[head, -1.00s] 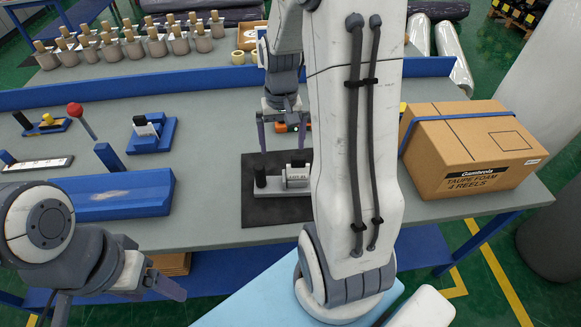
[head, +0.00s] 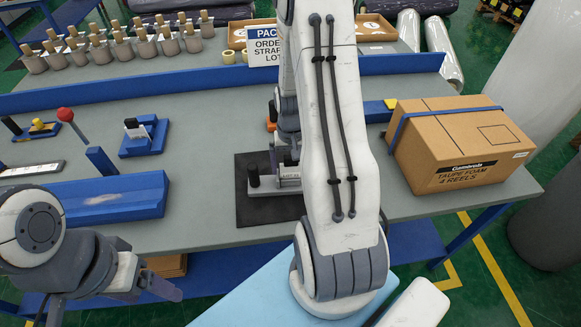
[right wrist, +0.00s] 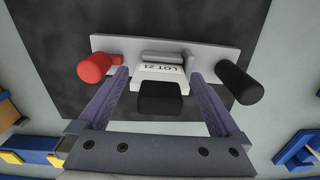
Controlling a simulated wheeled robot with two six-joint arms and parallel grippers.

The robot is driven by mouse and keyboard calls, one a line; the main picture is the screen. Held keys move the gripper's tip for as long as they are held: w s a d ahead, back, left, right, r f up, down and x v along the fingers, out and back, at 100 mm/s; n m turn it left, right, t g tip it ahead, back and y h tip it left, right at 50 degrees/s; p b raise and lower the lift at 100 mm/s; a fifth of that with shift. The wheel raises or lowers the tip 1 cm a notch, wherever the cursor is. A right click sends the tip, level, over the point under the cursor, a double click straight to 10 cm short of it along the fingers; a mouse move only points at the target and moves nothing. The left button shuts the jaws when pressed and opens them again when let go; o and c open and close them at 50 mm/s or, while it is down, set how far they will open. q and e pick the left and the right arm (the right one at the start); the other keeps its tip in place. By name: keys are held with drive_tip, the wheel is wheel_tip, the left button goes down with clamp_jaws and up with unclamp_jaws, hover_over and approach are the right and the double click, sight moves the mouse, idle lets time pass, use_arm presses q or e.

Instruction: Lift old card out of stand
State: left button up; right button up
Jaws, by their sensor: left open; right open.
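The card (right wrist: 160,72), white with "LOT 21" on it and a black tab (right wrist: 160,97), sits in a grey stand (right wrist: 215,58). The stand has a red knob at one end and a black knob at the other. It lies on a black mat (head: 250,210); in the head view my right arm hides most of it. My right gripper (right wrist: 158,74) is open, its fingers on either side of the card; I cannot tell whether they touch it. My left gripper (head: 168,287) is open and empty at the lower left, in front of the table.
A blue holder (head: 145,138) with a white, black-tabbed card stands left of the mat. A blue block (head: 110,198) lies nearer, with a red-topped lever (head: 66,116) behind it. A cardboard box (head: 460,145) stands to the right. A raised blue rail (head: 200,77) crosses the table's back.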

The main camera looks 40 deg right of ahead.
drive_tip(key=shift+f, duration=0.3)
drive_tip(key=c, duration=1.2)
drive_tip(key=shift+r, duration=0.1)
